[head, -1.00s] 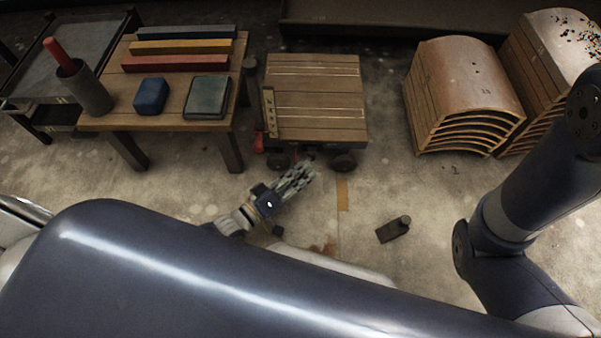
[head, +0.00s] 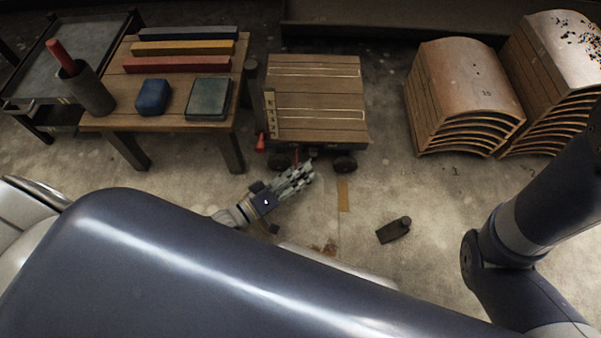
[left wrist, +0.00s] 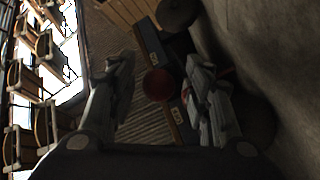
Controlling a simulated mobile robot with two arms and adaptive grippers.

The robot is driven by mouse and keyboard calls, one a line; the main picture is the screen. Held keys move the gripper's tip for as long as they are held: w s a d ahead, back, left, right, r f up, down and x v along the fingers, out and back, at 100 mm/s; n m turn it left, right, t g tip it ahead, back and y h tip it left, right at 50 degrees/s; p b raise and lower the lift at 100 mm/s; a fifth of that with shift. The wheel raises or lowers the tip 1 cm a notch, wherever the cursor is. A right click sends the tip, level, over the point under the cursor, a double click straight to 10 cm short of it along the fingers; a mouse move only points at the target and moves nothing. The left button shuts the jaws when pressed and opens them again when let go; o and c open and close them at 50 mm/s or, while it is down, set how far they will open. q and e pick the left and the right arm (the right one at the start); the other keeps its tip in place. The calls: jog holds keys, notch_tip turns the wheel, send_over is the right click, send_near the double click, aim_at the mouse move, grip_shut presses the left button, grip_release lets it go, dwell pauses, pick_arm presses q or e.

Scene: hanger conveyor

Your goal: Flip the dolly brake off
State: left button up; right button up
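The dolly (head: 318,100) has a wooden plank deck and dark wheels. My left gripper (head: 306,174) is low at its near side, by the wheels. In the left wrist view a round red knob (left wrist: 157,84) shows between the two spread fingers, with a gap on each side. Dark blocks with small pale labels lie behind and beside the knob; I cannot read them. A red part (head: 261,142) shows at the dolly's left corner, and a thin red piece (head: 297,155) shows beside the left gripper. My right gripper is out of view.
A wooden table (head: 185,60) with coloured bars and blocks stands left of the dolly. Stacked curved wooden pieces (head: 468,95) stand to the right. A small dark block (head: 393,230) lies on the floor.

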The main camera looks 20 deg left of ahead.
pick_arm(q)
jog(key=shift+s, duration=0.1)
jog(key=v, duration=1.2)
jog(key=shift+f, duration=0.1)
